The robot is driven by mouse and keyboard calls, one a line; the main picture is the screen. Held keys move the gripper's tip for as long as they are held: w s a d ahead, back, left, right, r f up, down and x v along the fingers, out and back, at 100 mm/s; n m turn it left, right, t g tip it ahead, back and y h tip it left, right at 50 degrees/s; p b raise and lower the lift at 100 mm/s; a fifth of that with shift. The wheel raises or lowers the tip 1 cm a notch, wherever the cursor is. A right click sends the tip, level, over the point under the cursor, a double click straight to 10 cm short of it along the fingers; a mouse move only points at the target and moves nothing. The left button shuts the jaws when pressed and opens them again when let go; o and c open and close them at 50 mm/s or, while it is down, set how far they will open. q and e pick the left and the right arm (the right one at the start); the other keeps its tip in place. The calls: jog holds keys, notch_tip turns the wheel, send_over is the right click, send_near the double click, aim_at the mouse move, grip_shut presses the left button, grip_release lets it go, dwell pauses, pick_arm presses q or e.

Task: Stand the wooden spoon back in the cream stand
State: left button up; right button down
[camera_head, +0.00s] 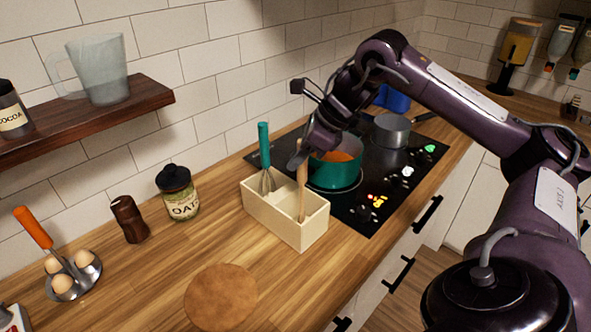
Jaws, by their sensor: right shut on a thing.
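The cream stand (273,222) is an open rectangular box on the wooden counter, just left of the cooktop. A whisk with a teal handle (264,146) stands in its left part. The wooden spoon (302,188) is upright with its lower end inside the right part of the stand; whether it touches the floor is hidden by the wall. My right gripper (301,152) is above the stand, shut on the top of the spoon's handle. My left gripper is not in view.
A teal pot (335,168) with orange contents is on the black cooktop (355,205), close behind my right gripper. A grey saucepan (391,131) stands farther back. A round board (221,297) lies in front.

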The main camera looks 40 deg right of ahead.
jog(key=shift+a+f, duration=0.15)
jog(key=shift+f, duration=0.05)
jog(key=c, duration=1.7)
grip_release()
jog(key=shift+f, duration=0.15)
jog(key=shift+o, duration=2.2)
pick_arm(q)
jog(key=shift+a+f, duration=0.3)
